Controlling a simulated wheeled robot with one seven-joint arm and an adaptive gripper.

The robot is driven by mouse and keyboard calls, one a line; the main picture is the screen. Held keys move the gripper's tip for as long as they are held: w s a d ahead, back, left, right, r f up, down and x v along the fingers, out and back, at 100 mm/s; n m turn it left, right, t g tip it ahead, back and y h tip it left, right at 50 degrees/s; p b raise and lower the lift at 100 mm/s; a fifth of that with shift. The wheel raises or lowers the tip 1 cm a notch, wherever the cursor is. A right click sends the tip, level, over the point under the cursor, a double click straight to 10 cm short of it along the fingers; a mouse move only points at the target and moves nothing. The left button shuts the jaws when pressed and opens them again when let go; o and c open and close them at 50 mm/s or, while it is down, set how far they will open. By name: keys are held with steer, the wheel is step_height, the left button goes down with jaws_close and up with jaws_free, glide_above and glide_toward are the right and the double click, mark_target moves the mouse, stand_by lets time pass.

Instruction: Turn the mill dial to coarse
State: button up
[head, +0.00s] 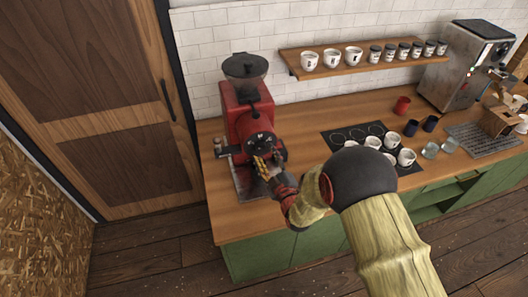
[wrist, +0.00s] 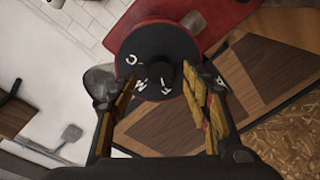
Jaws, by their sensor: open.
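The red mill (head: 247,110) with a dark hopper stands at the left end of the wooden counter. Its round black dial (wrist: 158,57) fills the upper middle of the wrist view, with white letters and a raised black knob at its centre. The dial also shows on the mill's front in the head view (head: 262,140). My gripper (wrist: 160,90) is open, with one yellowish finger on each side of the dial's lower part. In the head view my gripper (head: 262,165) is at the dial. I cannot tell whether the fingers touch it.
A black mat (head: 342,137) with several white cups lies to the right of the mill. A wall shelf (head: 365,64) holds cups and jars. An espresso machine (head: 466,66) stands at the far right. A wooden door (head: 95,100) is at the left. Bare counter lies between mill and mat.

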steer(key=shift+x, duration=1.05)
steer(key=shift+c, duration=1.2)
steer(key=c, duration=0.9)
